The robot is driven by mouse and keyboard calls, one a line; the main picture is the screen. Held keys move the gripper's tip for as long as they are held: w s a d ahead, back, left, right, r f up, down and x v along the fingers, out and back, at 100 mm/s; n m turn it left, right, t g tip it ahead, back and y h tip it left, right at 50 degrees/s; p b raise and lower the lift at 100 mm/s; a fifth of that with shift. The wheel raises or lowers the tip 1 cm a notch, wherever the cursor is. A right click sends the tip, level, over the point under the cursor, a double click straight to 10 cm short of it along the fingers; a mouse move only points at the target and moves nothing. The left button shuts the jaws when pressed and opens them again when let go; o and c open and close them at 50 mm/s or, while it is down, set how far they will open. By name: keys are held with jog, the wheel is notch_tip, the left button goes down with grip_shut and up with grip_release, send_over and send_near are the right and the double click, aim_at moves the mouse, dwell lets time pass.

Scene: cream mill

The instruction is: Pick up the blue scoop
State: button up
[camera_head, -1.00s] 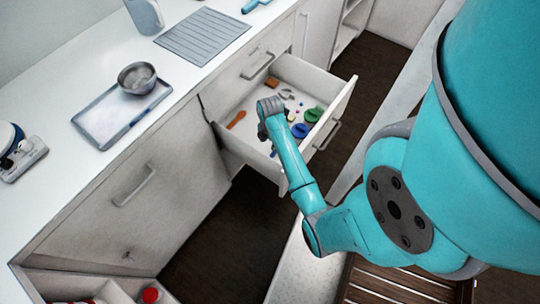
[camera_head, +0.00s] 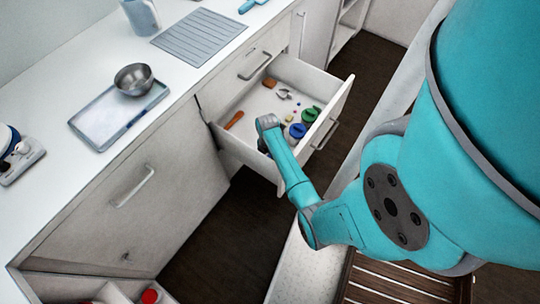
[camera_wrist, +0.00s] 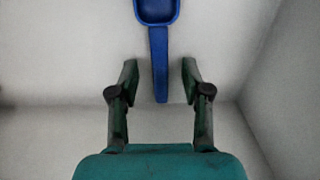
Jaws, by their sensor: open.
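In the wrist view, the blue scoop (camera_wrist: 158,55) lies on a pale surface, its bowl at the top edge and partly cut off. Its straight handle points down between the two fingers of my gripper (camera_wrist: 160,82). The fingers are spread, with a gap on each side of the handle, and hold nothing. In the head view, my gripper is over the open drawer (camera_head: 252,100), low down and mostly hidden by my wrist. I cannot make out the scoop there for certain.
The drawer also holds a blue round item (camera_head: 298,131), a green round item (camera_head: 310,114), an orange-brown tool (camera_head: 234,120) and small pieces. Its walls stand close around my gripper. A metal bowl (camera_head: 133,78) sits on a tray (camera_head: 90,124) on the counter.

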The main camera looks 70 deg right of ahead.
jog(key=shift+f, duration=0.45)
grip_shut()
jog(key=shift+r, duration=0.1)
